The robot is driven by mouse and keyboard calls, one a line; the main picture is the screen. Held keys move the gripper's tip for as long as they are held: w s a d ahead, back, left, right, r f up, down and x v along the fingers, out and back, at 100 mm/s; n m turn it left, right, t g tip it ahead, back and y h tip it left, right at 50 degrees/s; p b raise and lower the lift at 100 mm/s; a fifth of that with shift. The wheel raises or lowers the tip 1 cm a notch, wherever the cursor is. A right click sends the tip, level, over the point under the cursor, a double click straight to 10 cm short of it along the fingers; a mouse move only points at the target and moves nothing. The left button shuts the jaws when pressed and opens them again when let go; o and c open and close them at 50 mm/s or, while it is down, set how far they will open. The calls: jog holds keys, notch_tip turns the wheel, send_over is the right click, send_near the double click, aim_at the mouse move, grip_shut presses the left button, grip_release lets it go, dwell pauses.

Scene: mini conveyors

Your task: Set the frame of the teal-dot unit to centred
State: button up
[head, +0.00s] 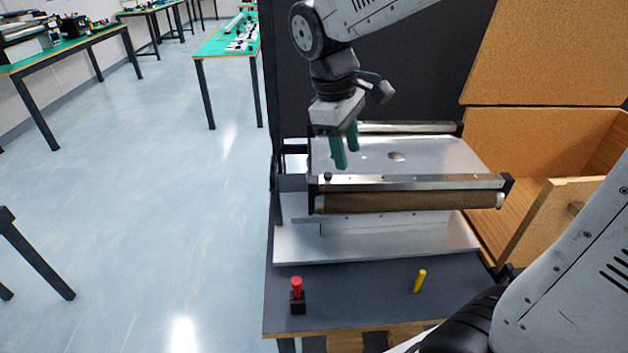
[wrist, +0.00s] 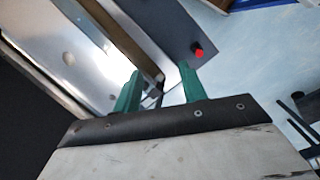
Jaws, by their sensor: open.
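The mini conveyor unit shows in the head view as a silver bed (head: 430,152) with a brown front roller (head: 405,201) under a metal front rail (head: 420,182). A small dark knob (head: 327,176) stands at the rail's left end. I see no teal dot, so I cannot tell whether this is the teal-dot unit. My gripper (head: 346,156) has teal fingers, open and empty, pointing down over the left part of the bed, behind the front rail. In the wrist view my open fingers (wrist: 160,72) show with the rail's end (wrist: 152,82) seen between them.
A red-topped black post (head: 297,292) and a yellow peg (head: 419,281) stand on the dark table (head: 350,300) in front. A wooden box (head: 555,190) is at the right. The floor at left is open, with green-topped tables (head: 225,45) farther back.

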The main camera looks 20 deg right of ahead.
aim_at(312, 179)
jog(key=w+a+f+n+h, duration=0.1)
jog(key=w+a+f+n, duration=0.15)
jog(key=w+f, duration=0.3)
jog(key=w+a+f+n+h, duration=0.1)
jog(key=w+a+f+n, duration=0.1)
jog(key=w+f+n, duration=0.35)
jog(key=d+f, duration=0.1)
jog(key=d+f+m, duration=0.1)
jog(key=f, duration=0.1)
jog(key=w+d+f+m, duration=0.1)
jog(key=f, duration=0.1)
jog(key=shift+f+g, duration=0.15)
jog(key=shift+g, duration=0.25)
